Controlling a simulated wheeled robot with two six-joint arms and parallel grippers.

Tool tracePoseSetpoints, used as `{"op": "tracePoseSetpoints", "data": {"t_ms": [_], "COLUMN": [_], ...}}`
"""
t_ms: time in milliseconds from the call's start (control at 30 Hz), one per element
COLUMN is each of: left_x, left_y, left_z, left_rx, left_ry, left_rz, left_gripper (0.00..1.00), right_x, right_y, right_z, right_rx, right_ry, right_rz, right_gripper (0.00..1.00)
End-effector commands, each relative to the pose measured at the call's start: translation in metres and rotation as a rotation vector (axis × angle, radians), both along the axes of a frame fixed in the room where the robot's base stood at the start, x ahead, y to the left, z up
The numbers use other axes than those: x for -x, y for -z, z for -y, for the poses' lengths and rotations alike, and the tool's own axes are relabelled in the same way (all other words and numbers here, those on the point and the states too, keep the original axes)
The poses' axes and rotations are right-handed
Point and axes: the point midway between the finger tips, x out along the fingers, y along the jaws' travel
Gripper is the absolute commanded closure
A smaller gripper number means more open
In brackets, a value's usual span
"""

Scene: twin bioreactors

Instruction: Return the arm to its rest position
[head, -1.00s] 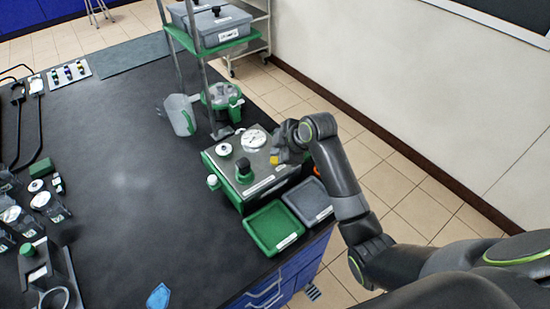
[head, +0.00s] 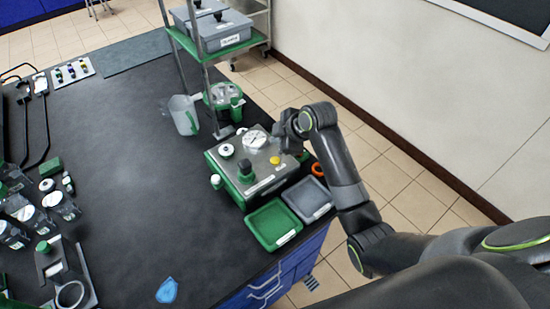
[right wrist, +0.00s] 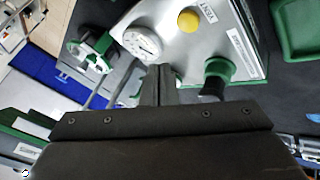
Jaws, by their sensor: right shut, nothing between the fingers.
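My right arm reaches in from the right in the head view. Its gripper (head: 283,140) is over the back right part of the green and steel control box (head: 238,168), near a round gauge (head: 256,140). In the right wrist view the two dark fingers (right wrist: 157,85) are together with nothing between them. They point towards the box top, which carries a yellow button (right wrist: 188,21), the gauge (right wrist: 141,42) and a green and black knob (right wrist: 217,76). I cannot tell exactly how high the fingertips are above the box. My left gripper is not in view.
A green tray (head: 272,224) and a grey tray (head: 308,200) lie in front of the box. A shelf rack (head: 228,44) with grey bins stands behind it, beside a clear jug (head: 184,114). Glassware stands at the left. The bench middle is clear, with a blue scrap (head: 166,291) at the front.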

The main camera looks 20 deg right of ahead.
Motion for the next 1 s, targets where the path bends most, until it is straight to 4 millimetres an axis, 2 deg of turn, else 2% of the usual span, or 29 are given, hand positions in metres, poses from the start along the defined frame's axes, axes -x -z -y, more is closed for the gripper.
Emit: {"op": "tracePoseSetpoints", "data": {"t_ms": [433,567,667,767,900,1000], "left_x": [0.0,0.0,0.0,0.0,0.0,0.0], "left_y": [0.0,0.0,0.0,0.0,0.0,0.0], "left_z": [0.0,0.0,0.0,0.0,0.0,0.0], "left_rx": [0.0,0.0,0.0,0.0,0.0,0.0], "left_ry": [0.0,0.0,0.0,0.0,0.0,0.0], "left_rz": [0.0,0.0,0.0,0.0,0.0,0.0], "left_gripper": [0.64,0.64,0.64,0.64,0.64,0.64], "right_x": [0.0,0.011,0.037,0.077,0.141,0.187], "right_y": [0.0,0.008,0.026,0.046,0.068,0.077], "right_z": [0.0,0.006,0.018,0.035,0.06,0.076], "right_rx": [-0.001,-0.008,-0.026,-0.051,-0.088,-0.111], "right_ry": [0.001,0.038,0.128,0.27,0.495,0.656], "right_rz": [0.0,-0.019,-0.063,-0.121,-0.197,-0.238], "right_gripper": [1.0,1.0,1.0,1.0,1.0,1.0]}}
